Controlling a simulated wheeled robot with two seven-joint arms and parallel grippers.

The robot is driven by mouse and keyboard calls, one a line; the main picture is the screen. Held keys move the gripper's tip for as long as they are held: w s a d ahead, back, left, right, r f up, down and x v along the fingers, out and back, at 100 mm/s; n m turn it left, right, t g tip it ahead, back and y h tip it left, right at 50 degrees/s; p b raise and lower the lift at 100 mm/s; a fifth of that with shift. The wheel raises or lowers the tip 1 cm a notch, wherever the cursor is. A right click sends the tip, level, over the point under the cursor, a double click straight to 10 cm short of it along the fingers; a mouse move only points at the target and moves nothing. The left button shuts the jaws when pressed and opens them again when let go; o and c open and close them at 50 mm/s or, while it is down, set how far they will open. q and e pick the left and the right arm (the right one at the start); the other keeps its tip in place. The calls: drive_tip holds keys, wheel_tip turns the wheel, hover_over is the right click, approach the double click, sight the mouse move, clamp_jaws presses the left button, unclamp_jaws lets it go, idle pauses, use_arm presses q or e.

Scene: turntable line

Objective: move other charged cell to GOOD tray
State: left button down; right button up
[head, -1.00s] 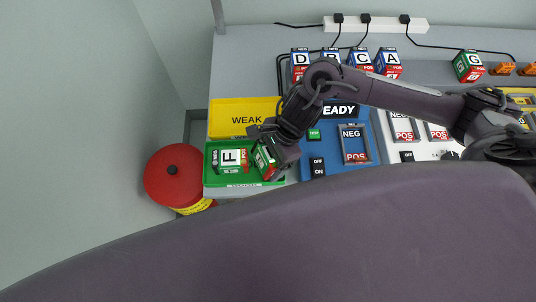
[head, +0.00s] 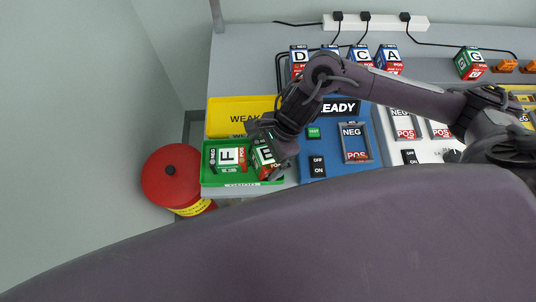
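The green GOOD tray (head: 208,178) is at the left end of the bench, in front of the yellow WEAK tray (head: 232,105). My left gripper is out of view.
A blue tester (head: 345,180) with a READY display and an empty NEG/POS slot is right of the trays. Blue-topped cells D (head: 299,58), C (head: 360,55) and A (head: 391,58) stand behind, with green cell G (head: 469,62) further right. A red drum (head: 170,172) is on the floor.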

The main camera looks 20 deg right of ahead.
drive_tip(key=shift+s+d+f, duration=0.2)
drive_tip(key=shift+s+f, duration=0.5)
drive_tip(key=shift+f, duration=0.35)
drive_tip(key=shift+r+p, duration=0.45)
drive_tip(key=shift+p, duration=0.15)
drive_tip(key=shift+w+a+r+p, duration=0.15)
drive_tip(key=shift+r+p, duration=0.25)
drive_tip(key=shift+p, duration=0.2)
drive_tip(key=r, duration=0.1)
drive_tip(key=w+d+r+b, duration=0.1)
drive_tip(key=r, duration=0.1)
drive_tip(key=shift+d, duration=0.15)
drive_tip(key=v, duration=0.9)
drive_tip(key=shift+b, duration=0.4)
